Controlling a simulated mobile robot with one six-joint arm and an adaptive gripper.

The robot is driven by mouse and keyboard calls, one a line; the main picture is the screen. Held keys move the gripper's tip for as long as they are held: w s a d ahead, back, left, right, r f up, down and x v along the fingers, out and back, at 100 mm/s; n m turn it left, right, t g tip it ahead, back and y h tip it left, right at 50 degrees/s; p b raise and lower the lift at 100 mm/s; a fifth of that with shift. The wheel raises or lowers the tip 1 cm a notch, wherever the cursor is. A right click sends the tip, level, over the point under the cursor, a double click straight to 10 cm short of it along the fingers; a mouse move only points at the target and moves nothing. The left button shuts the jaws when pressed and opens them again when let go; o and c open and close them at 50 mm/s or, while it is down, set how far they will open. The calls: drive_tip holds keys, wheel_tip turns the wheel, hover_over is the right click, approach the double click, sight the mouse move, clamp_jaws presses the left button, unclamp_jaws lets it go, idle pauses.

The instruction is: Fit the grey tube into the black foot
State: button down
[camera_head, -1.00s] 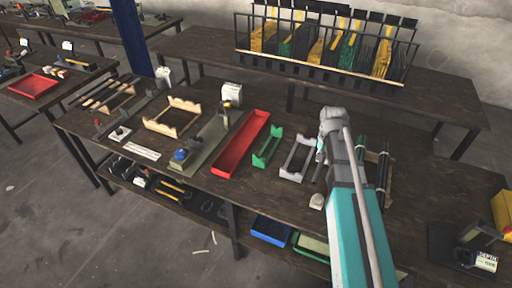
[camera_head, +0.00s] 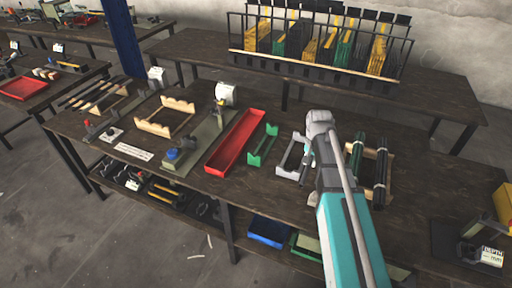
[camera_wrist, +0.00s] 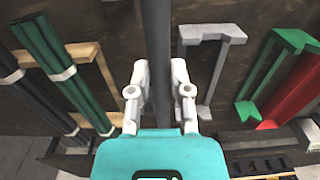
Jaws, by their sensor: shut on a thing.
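My gripper (camera_wrist: 158,90) is shut on a dark grey tube (camera_wrist: 157,35). In the wrist view the tube runs between the two pale fingers and on out of the top of the picture. In the head view my arm covers most of the gripper, beside the grey cradle (camera_head: 290,157), and the tube is hard to make out there. The grey cradle also shows right of the tube in the wrist view (camera_wrist: 187,75). I cannot pick out the black foot for certain in either view.
A green cradle (camera_head: 262,146) and a long red tray (camera_head: 236,142) stand left of the grey cradle in the head view. A wire rack (camera_head: 320,45) stands on the bench behind.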

drive_tip(key=shift+w, duration=0.1)
drive_tip(key=w+d+f+b, duration=0.1)
drive_tip(key=w+f+b, duration=0.2)
drive_tip(key=w, duration=0.1)
drive_tip(key=w+d+f+b, duration=0.1)
drive_tip(key=w+f+b, duration=0.2)
drive_tip(key=w, duration=0.1)
drive_tip(key=w+d+f+b, duration=0.1)
drive_tip(key=w+f+b, duration=0.2)
drive_tip(key=w, duration=0.1)
drive_tip(key=shift+w+d, duration=0.25)
drive_tip(key=shift+d, duration=0.1)
drive_tip(key=shift+w+d+f+b, duration=0.15)
drive_tip(key=shift+w+f+b, duration=0.3)
drive_tip(key=shift+f+b, duration=0.25)
drive_tip(key=shift+s+f+b, duration=0.1)
drive_tip(key=shift+f+b, duration=1.25)
